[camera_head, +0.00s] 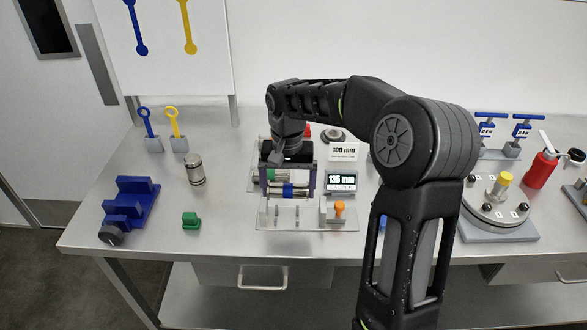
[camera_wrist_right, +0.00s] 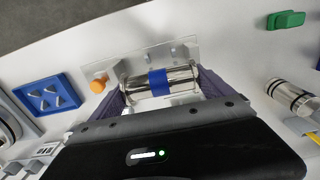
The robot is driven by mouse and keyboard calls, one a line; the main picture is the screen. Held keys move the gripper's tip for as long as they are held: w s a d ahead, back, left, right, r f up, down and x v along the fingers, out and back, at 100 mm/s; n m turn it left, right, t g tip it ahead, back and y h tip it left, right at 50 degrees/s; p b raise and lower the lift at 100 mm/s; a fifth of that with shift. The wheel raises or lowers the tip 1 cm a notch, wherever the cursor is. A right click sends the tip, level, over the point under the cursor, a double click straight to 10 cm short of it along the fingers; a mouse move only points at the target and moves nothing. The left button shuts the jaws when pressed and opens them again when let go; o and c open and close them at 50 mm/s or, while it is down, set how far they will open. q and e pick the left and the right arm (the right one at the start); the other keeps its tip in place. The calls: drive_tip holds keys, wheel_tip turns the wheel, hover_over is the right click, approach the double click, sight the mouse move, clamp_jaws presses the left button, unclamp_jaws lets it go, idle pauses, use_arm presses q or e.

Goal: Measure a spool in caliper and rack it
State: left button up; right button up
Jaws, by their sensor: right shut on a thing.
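My right gripper (camera_head: 288,189) is shut on a metal spool with a blue band (camera_head: 288,191), with one finger at each end. The blue-banded spool also shows level between the fingers in the wrist view (camera_wrist_right: 158,80). It is over the caliper plate (camera_head: 285,217), which has small posts and an orange knob (camera_head: 339,207); I cannot tell whether it touches the fixture. The caliper display (camera_head: 341,182) reads 135 mm. A green-banded spool (camera_head: 290,175) shows just behind, partly hidden by the gripper. A sign (camera_head: 344,152) reads 100 mm. My left gripper is not in view.
A green block (camera_head: 190,220), metal cylinder (camera_head: 195,170) and blue stand (camera_head: 131,203) are on the left. Blue and yellow tools (camera_head: 173,125) stand behind them. A flanged lid (camera_head: 497,212) and red bottle (camera_head: 541,169) are on the right.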

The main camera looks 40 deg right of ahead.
drive_tip(key=shift+s+a+f, duration=0.1)
drive_tip(key=shift+s+f, duration=0.15)
drive_tip(key=shift+f, duration=0.2)
drive_tip(key=shift+w+d+f, duration=0.1)
drive_tip(key=shift+d, duration=0.15)
drive_tip(key=shift+w+d, duration=0.1)
drive_tip(key=shift+d, duration=0.15)
drive_tip(key=shift+a, duration=0.1)
drive_tip(key=shift+a, duration=0.1)
